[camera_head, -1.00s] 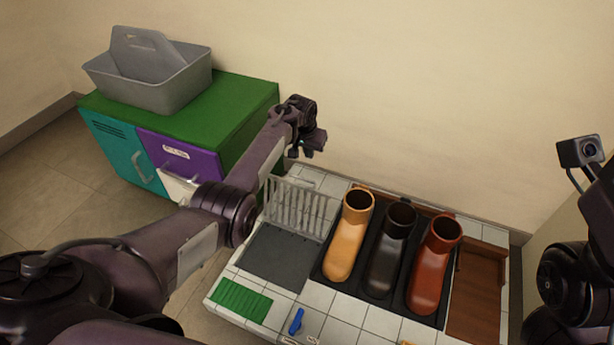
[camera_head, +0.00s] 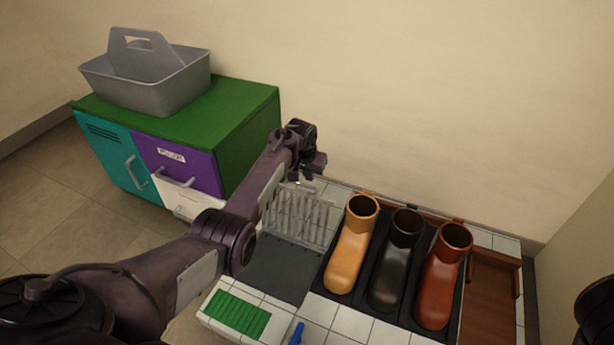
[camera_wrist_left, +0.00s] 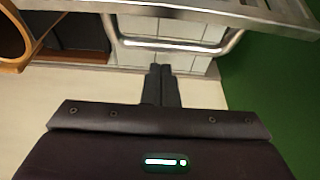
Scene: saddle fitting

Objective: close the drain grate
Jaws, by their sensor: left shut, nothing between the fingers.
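The drain grate (camera_head: 297,217) is a pale metal slatted panel standing raised at the back of a dark square recess (camera_head: 283,268) in the white tiled counter. My left gripper (camera_head: 312,176) is shut and empty, just behind and above the grate's upper edge. In the left wrist view the shut fingertips (camera_wrist_left: 162,72) point at a bent metal bar (camera_wrist_left: 180,46) by the slatted grate (camera_wrist_left: 232,12). I cannot tell whether they touch the bar. My right gripper is out of view; only a dark part of that arm shows at the right edge.
Orange, black and red boots (camera_head: 352,250) stand in black trays right of the recess, near a brown wooden tray (camera_head: 490,295). A green ribbed pad (camera_head: 237,312) lies in front. A green-topped cabinet (camera_head: 240,110) with a grey caddy (camera_head: 165,90) is behind left.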

